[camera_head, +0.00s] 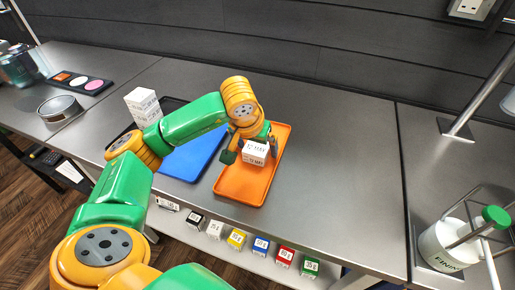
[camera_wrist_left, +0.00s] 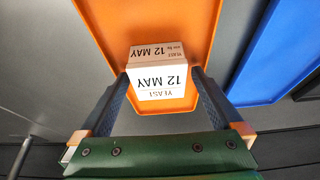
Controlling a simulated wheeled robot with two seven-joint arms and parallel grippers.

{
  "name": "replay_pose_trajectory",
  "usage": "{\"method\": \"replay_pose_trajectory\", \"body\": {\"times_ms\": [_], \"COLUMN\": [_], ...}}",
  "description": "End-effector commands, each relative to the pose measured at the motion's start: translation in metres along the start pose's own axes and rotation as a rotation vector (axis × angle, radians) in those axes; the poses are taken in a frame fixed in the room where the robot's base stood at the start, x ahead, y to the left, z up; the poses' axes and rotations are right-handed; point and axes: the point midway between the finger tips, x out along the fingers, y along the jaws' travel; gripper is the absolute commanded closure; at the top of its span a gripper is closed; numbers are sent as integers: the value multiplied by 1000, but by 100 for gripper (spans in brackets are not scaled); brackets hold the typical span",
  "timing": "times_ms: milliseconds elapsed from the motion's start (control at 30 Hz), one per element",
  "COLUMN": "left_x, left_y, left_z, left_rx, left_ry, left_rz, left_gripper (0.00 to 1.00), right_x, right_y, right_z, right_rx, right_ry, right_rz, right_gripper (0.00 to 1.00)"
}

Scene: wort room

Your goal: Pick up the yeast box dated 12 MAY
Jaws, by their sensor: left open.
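The white yeast box printed 12 MAY (camera_head: 255,153) is on the orange tray (camera_head: 241,184). In the left wrist view the box (camera_wrist_left: 158,75) shows its YEAST 12 MAY print upside down. My left gripper (camera_head: 249,154) is open, with one finger on each side of the box. In the left wrist view, the fingers of this gripper (camera_wrist_left: 160,98) flank the near part of the box, with a small gap visible. My right gripper is not in view.
A blue tray (camera_head: 190,158) lies left of the orange one. White boxes (camera_head: 143,106) stand on a dark tray further left. The table right of the orange tray is clear.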

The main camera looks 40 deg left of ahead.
Motion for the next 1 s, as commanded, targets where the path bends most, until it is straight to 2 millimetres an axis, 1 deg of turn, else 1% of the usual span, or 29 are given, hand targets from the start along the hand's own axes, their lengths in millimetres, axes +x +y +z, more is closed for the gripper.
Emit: {"method": "replay_pose_trajectory", "body": {"times_ms": [200, 233, 267, 300, 367, 400, 467, 500, 533, 733, 833, 933, 1000], "left_x": [3, 3, 3, 3, 3, 3, 3, 3, 3, 2, -1, -11, -26], "left_y": [0, 0, 0, 0, 0, 0, 0, 0, 0, 0, 0, 0, 1], "left_z": [0, 0, 0, 0, 0, 0, 0, 0, 0, 0, -2, -7, -13], "left_rx": [0, 0, 0, 0, 0, 0, 0, 0, 0, 0, 0, 0, -1], "left_ry": [1, 1, 1, 1, 1, 1, 1, 1, 1, 1, 3, 6, 10], "left_rz": [1, 1, 1, 1, 1, 1, 1, 1, 1, 2, 1, 2, 4], "left_gripper": [0, 5, 14, 24, 40, 51, 68, 78, 86, 86, 86, 86, 86], "right_x": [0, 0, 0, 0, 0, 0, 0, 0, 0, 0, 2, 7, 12], "right_y": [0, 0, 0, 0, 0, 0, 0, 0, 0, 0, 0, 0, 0], "right_z": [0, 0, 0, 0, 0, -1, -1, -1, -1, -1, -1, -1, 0], "right_rx": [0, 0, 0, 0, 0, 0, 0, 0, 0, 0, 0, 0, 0], "right_ry": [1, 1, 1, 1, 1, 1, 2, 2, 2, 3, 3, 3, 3], "right_rz": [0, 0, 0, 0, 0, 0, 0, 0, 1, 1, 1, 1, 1], "right_gripper": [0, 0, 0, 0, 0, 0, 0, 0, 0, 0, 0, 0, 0]}}
